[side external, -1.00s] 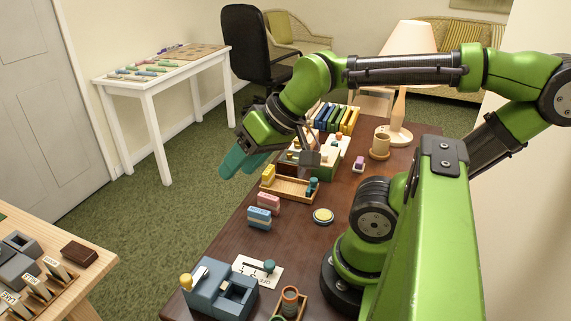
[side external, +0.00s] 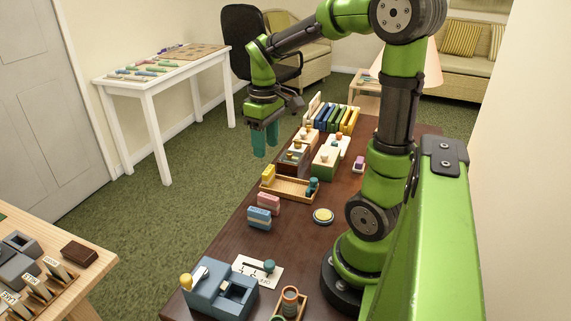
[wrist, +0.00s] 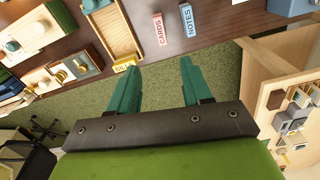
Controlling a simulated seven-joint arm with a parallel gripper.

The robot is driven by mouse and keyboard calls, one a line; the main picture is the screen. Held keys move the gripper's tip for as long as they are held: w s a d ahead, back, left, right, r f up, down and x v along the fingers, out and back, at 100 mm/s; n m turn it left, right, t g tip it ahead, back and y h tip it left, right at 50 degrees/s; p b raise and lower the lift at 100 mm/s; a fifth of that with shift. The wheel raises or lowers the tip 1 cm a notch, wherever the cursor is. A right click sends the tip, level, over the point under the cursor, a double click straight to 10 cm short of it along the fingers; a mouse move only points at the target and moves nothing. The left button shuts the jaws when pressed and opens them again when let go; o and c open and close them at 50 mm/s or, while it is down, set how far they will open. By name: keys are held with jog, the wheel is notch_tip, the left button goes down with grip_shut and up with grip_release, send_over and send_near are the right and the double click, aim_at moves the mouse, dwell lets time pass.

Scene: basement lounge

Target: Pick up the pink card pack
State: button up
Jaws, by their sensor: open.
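The pink card pack (side external: 268,202) stands on the dark wooden table near its left edge, just behind a blue pack (side external: 259,218). In the wrist view the pink pack (wrist: 159,29), labelled CARDS, lies beyond my fingertips, beside the blue pack (wrist: 187,20) labelled NOTES. My gripper (side external: 265,155) has teal fingers pointing down, above and off the table's left edge, farther back than the pink pack. In the wrist view my gripper (wrist: 160,72) is open, with nothing between its fingers but green carpet.
A wooden tray (side external: 288,190) with a yellow block at its left end stands behind the pink pack. Wooden boxes (side external: 325,163) and a rack of upright books (side external: 335,118) stand farther back. A round yellow button (side external: 323,215) is to the right. A blue device (side external: 220,290) stands in front.

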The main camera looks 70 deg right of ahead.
aim_at(268, 196)
notch_tip(268, 196, down, 17)
jog(key=shift+r, duration=0.1)
grip_shut()
dwell(0.7)
